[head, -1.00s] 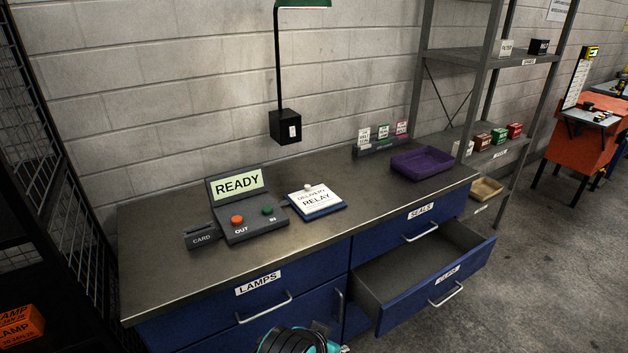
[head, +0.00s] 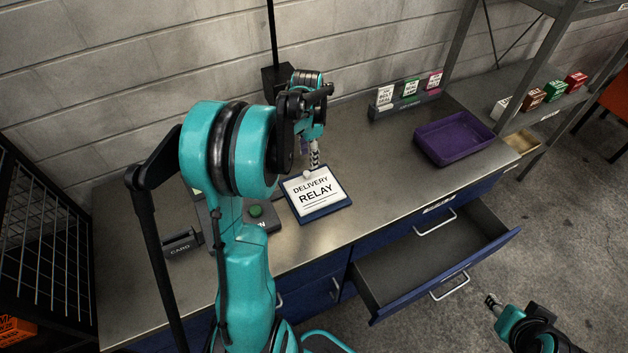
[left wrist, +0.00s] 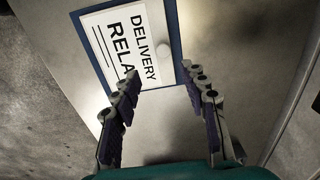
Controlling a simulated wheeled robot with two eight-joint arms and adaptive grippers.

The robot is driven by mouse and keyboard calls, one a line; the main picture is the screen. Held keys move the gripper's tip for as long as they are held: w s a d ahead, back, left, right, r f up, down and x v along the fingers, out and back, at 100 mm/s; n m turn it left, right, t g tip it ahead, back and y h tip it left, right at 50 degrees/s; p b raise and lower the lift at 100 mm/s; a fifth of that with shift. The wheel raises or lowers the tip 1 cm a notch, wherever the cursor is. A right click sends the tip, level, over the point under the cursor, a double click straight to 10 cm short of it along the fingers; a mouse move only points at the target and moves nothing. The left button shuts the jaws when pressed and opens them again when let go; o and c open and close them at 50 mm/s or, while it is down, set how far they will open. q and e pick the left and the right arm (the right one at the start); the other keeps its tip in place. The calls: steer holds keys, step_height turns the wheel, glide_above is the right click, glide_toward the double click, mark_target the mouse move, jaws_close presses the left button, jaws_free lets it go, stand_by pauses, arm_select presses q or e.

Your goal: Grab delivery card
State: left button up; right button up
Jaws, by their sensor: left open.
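The delivery card (head: 318,198) is white, reads "DELIVERY RELAY" and lies flat on a blue board on the counter. A small round pale knob sits at its top edge. The card also shows in the left wrist view (left wrist: 118,42). My left gripper (head: 314,166) is just above the top edge of the card. In the left wrist view my left gripper (left wrist: 160,80) is open, its fingers spread near the board's edge with nothing held between them. My right gripper (head: 491,302) is low at the right, off the counter; its jaw state is too small to tell.
My left arm partly hides the grey console and its green button (head: 255,211). A card slot block (head: 182,244) is at the left. A purple tray (head: 455,138) and small label cards (head: 410,95) stand at the right. An empty drawer (head: 440,255) is pulled out below.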

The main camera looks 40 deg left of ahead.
mark_target(307, 173)
arm_select(q)
steer(key=shift+w+a+f, duration=0.15)
steer(key=shift+a, duration=0.4)
steer(key=shift+f, duration=0.3)
steer(key=shift+s+f+b, duration=0.25)
steer(key=shift+f+b, duration=0.05)
steer(key=shift+f, duration=0.7)
steer(key=shift+w+f, duration=0.1)
steer(key=shift+f, duration=0.25)
step_height(307, 173, down, 5)
steer(key=shift+r+b, duration=0.15)
steer(key=shift+b, duration=0.7)
steer(key=shift+r, duration=0.1)
steer(key=shift+c, duration=0.6)
jaws_close()
arm_select(e)
steer(key=shift+s+d+f, duration=0.15)
steer(key=shift+s+f, duration=0.05)
steer(key=shift+f, duration=0.65)
